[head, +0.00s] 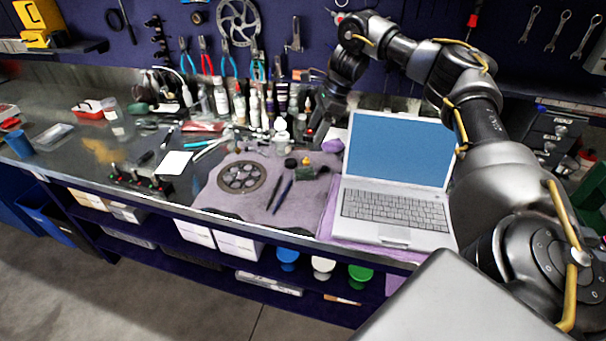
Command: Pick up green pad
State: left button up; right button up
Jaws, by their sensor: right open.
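My right arm comes in from the right and reaches over the laptop. Its dark gripper (320,132) hangs over the back of the bench, above and behind the purple cloth, open and with nothing seen between its fingers. A small dark item with green and yellow on it (307,163) lies on the purple cloth, below and left of the gripper and apart from it. It is too small to tell whether it is the green pad. My left gripper is not in view.
A silver open laptop (393,211) stands right of the purple cloth (225,200). A chainring disc (242,177) and two dark pens lie on the cloth. Several bottles (221,97) crowd the back. A white paper (174,163) lies left. Tools hang on the wall.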

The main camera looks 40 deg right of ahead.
jog(key=b, duration=0.2)
send_over(305, 170)
jog(key=s+d, duration=0.2)
jog(key=d, duration=0.1)
jog(key=f, duration=0.9)
jog(key=shift+w+a, duration=0.2)
jog(key=shift+a, duration=0.05)
jog(key=shift+w+a+f+p, duration=0.15)
jog(key=shift+a+f+p, duration=0.15)
jog(key=shift+f, duration=0.3)
jog(key=p+x, duration=0.1)
jog(key=x, duration=0.3)
jog(key=shift+w+a+f, duration=0.1)
jog(key=shift+f, duration=0.35)
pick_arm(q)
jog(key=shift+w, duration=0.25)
pick_arm(e)
jog(key=c, duration=0.9)
